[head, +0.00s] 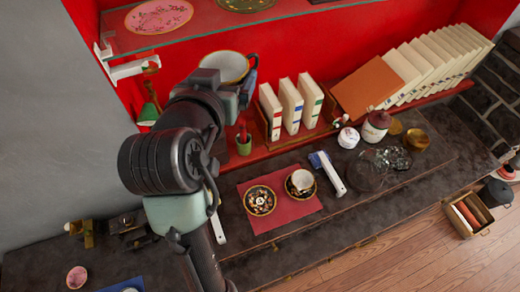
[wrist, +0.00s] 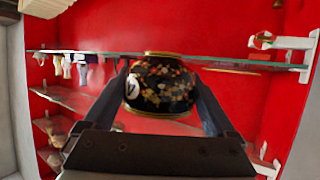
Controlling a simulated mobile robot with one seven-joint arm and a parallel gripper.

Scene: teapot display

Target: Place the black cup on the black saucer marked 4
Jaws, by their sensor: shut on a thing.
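My gripper (head: 236,90) is raised above the counter, in front of the red wall. It is shut on a black cup (wrist: 160,86) with gold rims and flower specks. A white disc on the cup's side bears a mark I cannot read surely. In the head view the cup's white inside (head: 226,66) faces up. A dark patterned saucer (head: 260,201) lies empty on the left of a red mat (head: 282,215). A second dark saucer (head: 291,190) beside it bears a white-lined cup (head: 303,180). No number is readable on either saucer.
White-spined books (head: 291,105) and an orange book (head: 367,94) stand behind the counter. A green pot (head: 243,145) stands left of them. A blue-and-white brush-like tool (head: 328,173) lies right of the mat. Jars (head: 376,126) and glassware stand further right. A glass shelf (head: 230,32) is above.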

